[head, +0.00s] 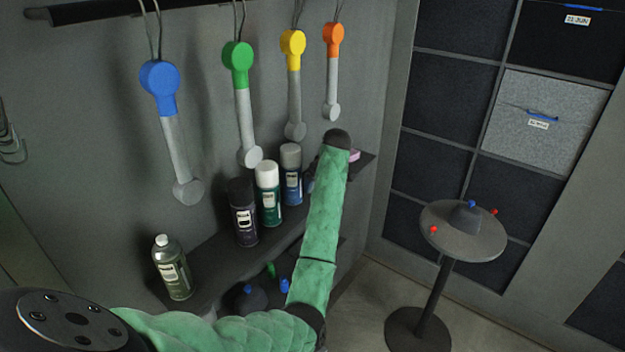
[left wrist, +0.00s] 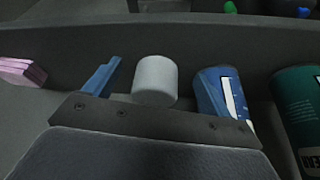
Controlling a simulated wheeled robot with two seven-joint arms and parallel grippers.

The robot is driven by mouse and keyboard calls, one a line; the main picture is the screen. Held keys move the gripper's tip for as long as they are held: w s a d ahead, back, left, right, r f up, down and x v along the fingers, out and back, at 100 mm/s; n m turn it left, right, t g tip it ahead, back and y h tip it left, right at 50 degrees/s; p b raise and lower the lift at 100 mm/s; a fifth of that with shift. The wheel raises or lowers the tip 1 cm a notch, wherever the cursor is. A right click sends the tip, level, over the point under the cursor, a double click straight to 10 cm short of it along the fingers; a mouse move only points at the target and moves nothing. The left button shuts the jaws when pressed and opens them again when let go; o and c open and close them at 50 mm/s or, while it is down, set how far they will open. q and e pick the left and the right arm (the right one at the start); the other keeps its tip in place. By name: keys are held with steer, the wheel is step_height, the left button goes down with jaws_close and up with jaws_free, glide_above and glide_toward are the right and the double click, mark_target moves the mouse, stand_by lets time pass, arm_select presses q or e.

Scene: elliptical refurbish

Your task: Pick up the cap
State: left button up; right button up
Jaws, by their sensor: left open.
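A pale grey cylindrical cap (left wrist: 155,80) shows in the left wrist view on the dark shelf (head: 215,255). My left gripper (left wrist: 157,68) is open, with a blue finger to the left of the cap and the other side near the blue can (left wrist: 233,95). I see gaps beside the cap, and no clear contact. In the head view my left arm reaches to the shelf's far end and hides this cap and most of the gripper. The blue can (head: 291,180) stands just left of the gripper there. My right gripper is in neither view.
A green can (head: 268,200), a dark can (head: 243,215) and an olive bottle (head: 173,270) stand along the shelf. A pink block (left wrist: 22,70) lies past the cap. Coloured tools hang above. A round table (head: 462,240) stands at the right.

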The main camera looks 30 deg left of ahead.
arm_select(q)
steer(key=shift+w+a+r+p, duration=0.15)
steer(key=shift+a+r+p, duration=0.1)
steer(key=shift+a, duration=0.2)
steer(key=shift+w+a+r+p, duration=0.1)
steer(key=shift+a+p, duration=0.1)
steer(key=shift+a, duration=0.2)
steer(key=shift+w+a+f+p, duration=0.2)
steer(key=shift+a+p, duration=0.2)
steer(key=shift+a, duration=0.15)
steer(key=shift+w+a+f+p, duration=0.1)
steer(key=shift+w+a+p, duration=0.1)
steer(key=shift+a+p, duration=0.25)
steer(key=shift+a+f+p, duration=0.15)
steer(key=shift+f+p, duration=0.15)
steer(key=shift+f, duration=0.25)
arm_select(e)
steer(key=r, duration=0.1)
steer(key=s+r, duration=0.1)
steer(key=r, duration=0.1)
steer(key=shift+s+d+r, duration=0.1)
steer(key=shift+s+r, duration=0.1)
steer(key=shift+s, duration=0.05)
arm_select(q)
steer(key=shift+w, duration=0.1)
steer(key=shift+c, duration=0.2)
steer(key=c, duration=0.9)
